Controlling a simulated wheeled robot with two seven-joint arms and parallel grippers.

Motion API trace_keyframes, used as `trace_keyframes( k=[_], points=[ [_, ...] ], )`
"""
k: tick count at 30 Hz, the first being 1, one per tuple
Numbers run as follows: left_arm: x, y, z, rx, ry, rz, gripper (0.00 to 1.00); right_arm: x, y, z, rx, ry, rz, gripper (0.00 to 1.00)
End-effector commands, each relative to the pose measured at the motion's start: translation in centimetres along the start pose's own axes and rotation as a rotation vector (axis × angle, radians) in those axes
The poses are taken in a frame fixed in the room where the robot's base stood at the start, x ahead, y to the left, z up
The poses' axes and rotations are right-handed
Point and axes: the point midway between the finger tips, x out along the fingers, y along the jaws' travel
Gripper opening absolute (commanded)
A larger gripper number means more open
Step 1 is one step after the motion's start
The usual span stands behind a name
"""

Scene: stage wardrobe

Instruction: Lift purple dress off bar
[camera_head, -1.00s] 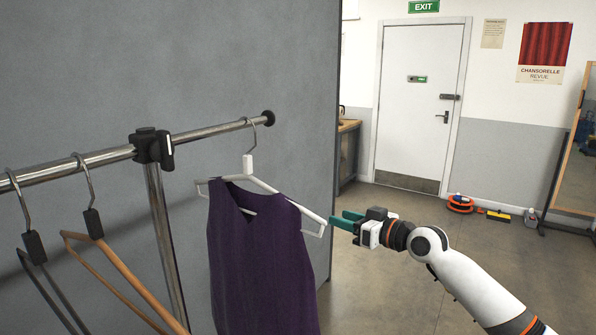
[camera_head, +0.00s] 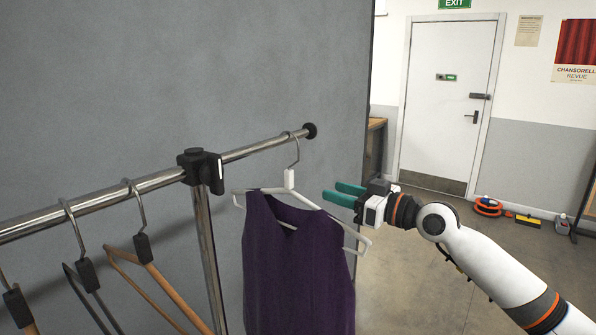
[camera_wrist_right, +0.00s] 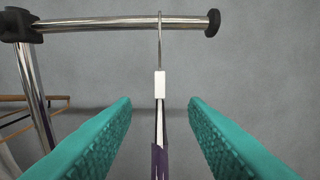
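The purple dress (camera_head: 296,262) hangs on a white hanger (camera_head: 290,180), whose metal hook sits over the chrome bar (camera_head: 262,147) near its right end. The hanger neck also shows in the right wrist view (camera_wrist_right: 160,86), edge-on, with a narrow strip of purple dress (camera_wrist_right: 160,162) below it. My right gripper (camera_head: 343,194) has teal fingers, open and empty, just right of the hanger and pointing at it. In the right wrist view the hanger lies between the lines of the two fingers (camera_wrist_right: 160,108), touching neither. My left gripper is not in view.
An upright post with a black clamp (camera_head: 200,168) supports the bar. Several empty hangers, one of them wooden (camera_head: 155,285), hang left of the post. A grey panel (camera_head: 200,70) stands behind the rack. The bar ends in a black cap (camera_head: 310,131). Open floor lies to the right.

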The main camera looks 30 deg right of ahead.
Motion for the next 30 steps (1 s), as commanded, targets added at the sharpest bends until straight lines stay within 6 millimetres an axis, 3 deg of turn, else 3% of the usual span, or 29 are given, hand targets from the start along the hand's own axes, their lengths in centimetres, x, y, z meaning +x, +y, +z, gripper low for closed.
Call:
trace_keyframes(
  k=[1, 5, 16, 30],
  points=[
    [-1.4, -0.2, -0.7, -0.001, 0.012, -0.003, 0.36, 0.6, -0.1, 0.7, 0.003, -0.003, -0.001, 0.4],
    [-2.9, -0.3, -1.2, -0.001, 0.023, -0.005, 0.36, 2.0, -0.2, 0.7, 0.005, -0.004, -0.002, 0.4],
    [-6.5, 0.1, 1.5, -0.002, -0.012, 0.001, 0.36, 6.5, 0.1, 0.6, 0.002, -0.003, 0.001, 0.4],
    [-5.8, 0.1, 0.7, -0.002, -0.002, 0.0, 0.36, 11.6, -0.1, 0.0, 0.0, -0.003, -0.002, 0.4]
  ],
)
